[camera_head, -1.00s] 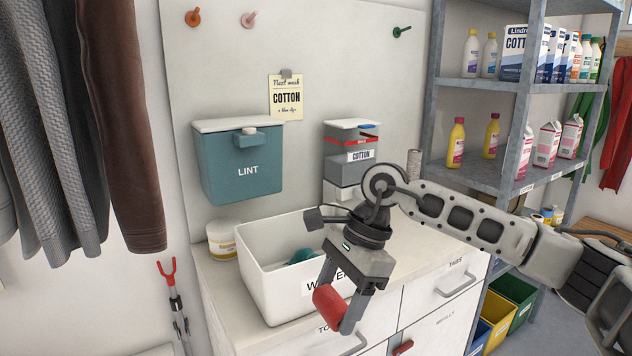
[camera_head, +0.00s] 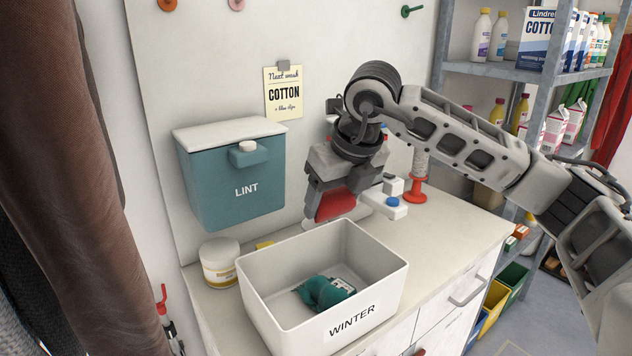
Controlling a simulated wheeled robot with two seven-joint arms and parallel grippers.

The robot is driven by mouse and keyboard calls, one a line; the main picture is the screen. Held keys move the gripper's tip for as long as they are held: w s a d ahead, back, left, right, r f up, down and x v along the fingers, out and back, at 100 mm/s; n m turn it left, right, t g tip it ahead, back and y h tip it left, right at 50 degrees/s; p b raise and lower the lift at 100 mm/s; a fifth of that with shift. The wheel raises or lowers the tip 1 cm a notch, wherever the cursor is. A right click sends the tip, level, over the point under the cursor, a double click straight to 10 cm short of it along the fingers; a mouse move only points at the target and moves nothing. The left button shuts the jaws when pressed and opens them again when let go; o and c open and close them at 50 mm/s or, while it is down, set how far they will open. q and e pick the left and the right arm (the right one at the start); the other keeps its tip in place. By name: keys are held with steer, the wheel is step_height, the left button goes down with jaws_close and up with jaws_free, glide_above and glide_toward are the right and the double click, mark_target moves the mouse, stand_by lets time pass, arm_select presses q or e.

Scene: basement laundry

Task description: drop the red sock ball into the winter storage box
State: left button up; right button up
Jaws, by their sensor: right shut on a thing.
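The winter storage box (camera_head: 376,308) is an open white box labelled WINTER on the counter. A teal sock bundle (camera_head: 326,291) lies inside it. The red sock ball (camera_head: 334,204) is held in my right gripper (camera_head: 330,206), which is shut on it. The gripper and the ball are above the box's back rim, with the ball partly hidden between the fingers. My left gripper is not in view.
A teal LINT bin (camera_head: 238,185) hangs on the panel at the left. A white tub (camera_head: 219,262) stands left of the box. Behind my right gripper are a red stand (camera_head: 415,192) and blue-topped items. The counter right of the box is clear. A metal shelf (camera_head: 500,70) holds bottles and cartons.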

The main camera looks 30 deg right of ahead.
steer(key=shift+f, duration=0.25)
steer(key=shift+s+f+b, duration=0.3)
steer(key=shift+f+b, duration=0.4)
step_height(320, 180, down, 4)
steer(key=b, duration=0.2)
steer(key=shift+b, duration=0.35)
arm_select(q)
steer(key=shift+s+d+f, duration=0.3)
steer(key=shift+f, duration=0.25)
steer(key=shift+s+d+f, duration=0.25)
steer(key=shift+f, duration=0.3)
arm_select(e)
steer(key=o, duration=1.1)
steer(key=shift+c, duration=0.2)
steer(key=shift+r, duration=0.1)
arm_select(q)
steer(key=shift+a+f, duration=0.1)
arm_select(e)
steer(key=v, duration=1.5)
steer(key=shift+s+r, duration=0.2)
steer(key=shift+r, duration=0.15)
